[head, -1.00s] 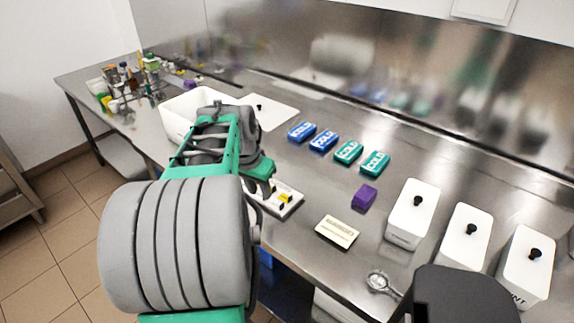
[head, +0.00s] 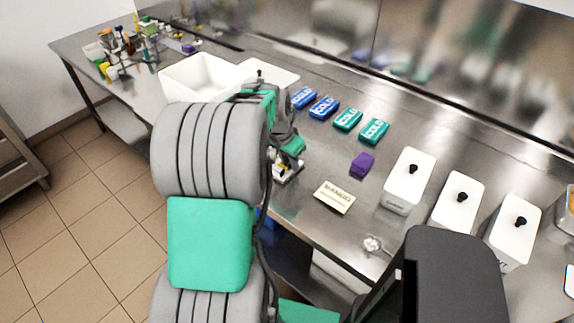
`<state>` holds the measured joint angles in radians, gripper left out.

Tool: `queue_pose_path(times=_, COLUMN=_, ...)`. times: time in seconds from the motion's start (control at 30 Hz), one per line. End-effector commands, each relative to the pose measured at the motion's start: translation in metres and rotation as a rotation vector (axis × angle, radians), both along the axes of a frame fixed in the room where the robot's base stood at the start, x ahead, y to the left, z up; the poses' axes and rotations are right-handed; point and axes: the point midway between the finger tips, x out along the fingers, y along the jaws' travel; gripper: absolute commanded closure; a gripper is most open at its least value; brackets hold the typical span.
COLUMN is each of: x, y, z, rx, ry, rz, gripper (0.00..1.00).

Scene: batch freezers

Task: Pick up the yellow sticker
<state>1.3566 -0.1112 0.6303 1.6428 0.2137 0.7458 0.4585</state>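A small white tray (head: 292,174) lies near the front edge of the steel counter, mostly hidden behind my arm. A small patch of yellow (head: 281,167) shows at the tray, too small and covered to make out as one sticker. My gripper (head: 284,162) is over this tray, right at the yellow patch, pointing down. My arm hides most of the fingers, so I cannot see whether they are open, shut or touching anything.
Right of the tray lie a cream label card (head: 334,197) and a purple block (head: 362,164). Blue and green cold packs (head: 348,120) lie behind. White lidded containers (head: 409,180) stand to the right. An open white bin (head: 196,76) stands left of my arm.

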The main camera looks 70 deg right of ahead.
Motion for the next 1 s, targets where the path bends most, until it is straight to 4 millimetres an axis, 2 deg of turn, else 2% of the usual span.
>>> queue_pose_path(times=0.03, x=0.000, y=0.000, z=0.000, rx=0.000, ry=0.000, rz=0.000, gripper=0.82)
queue_pose_path(times=0.27, x=0.000, y=0.000, z=0.000, rx=0.000, ry=0.000, rz=0.000, gripper=1.00)
queue_pose_path(times=0.77, x=0.000, y=0.000, z=0.002, rx=0.000, ry=0.000, rz=0.000, gripper=1.00)
queue_pose_path(times=0.87, x=0.000, y=0.000, z=0.008, rx=-0.001, ry=0.000, rz=0.000, gripper=1.00)
queue_pose_path(times=1.0, x=0.000, y=-0.001, z=0.029, rx=-0.005, ry=0.000, rz=0.000, gripper=1.00)
